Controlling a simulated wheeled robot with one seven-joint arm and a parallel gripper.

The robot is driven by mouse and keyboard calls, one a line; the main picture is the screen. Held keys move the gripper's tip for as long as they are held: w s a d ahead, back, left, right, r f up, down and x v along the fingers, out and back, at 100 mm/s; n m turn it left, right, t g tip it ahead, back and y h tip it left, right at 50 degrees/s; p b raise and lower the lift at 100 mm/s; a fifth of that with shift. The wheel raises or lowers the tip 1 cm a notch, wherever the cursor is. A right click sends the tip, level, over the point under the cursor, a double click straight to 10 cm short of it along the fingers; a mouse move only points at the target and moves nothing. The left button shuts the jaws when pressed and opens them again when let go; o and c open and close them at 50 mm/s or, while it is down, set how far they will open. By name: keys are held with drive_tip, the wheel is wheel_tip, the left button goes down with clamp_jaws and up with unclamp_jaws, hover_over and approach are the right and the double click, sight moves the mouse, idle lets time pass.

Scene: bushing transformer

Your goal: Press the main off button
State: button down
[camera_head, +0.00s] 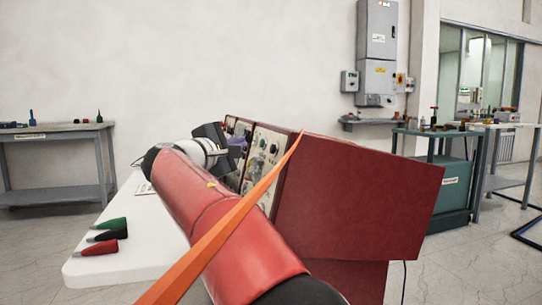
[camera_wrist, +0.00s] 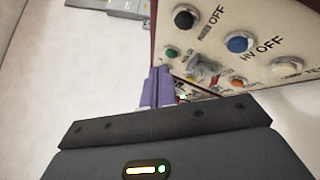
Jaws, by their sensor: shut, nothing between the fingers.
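In the wrist view, a cream panel (camera_wrist: 240,60) shows at upper right with its buttons. A black button (camera_wrist: 184,18) sits at the panel's upper left, beside a label ending in "OFF"; its first word is hard to read. My gripper (camera_wrist: 160,78) shows as two purple fingers shut together with nothing between them. Their tips are below and left of the black button, near a small green button (camera_wrist: 171,52); I cannot tell whether they touch the panel. In the head view, the panel (camera_head: 263,150) is on the red console (camera_head: 350,190), with my gripper (camera_head: 239,143) beside its left edge.
A blue button (camera_wrist: 238,43) marked "HV OFF", an orange button (camera_wrist: 236,83) and a whitish button (camera_wrist: 286,64) are close by. The white table (camera_head: 110,262) holds several coloured cone-like pieces (camera_head: 107,235) at its front left. An orange bar (camera_head: 235,215) crosses the head view.

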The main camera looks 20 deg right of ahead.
sight(273, 149)
drive_tip(key=shift+d+f+b, duration=0.2)
drive_tip(key=shift+d+b, duration=0.05)
drive_tip(key=shift+d, duration=0.5)
drive_tip(key=shift+d+f+b, duration=0.15)
drive_tip(key=shift+d+b, duration=0.05)
drive_tip(key=shift+d, duration=0.6)
drive_tip(key=shift+d+f+b, duration=0.2)
drive_tip(key=shift+d+b, duration=0.05)
drive_tip(key=shift+d, duration=0.5)
drive_tip(key=shift+d, duration=0.15)
drive_tip(key=shift+d+f, duration=0.1)
drive_tip(key=shift+d, duration=0.2)
drive_tip(key=shift+d+f+b, duration=0.1)
drive_tip(key=shift+d+b, duration=0.2)
drive_tip(key=shift+d, duration=0.15)
idle(0.8)
idle(0.3)
drive_tip(key=shift+a+r, duration=0.2)
drive_tip(key=shift+a, duration=0.65)
drive_tip(key=shift+p, duration=0.3)
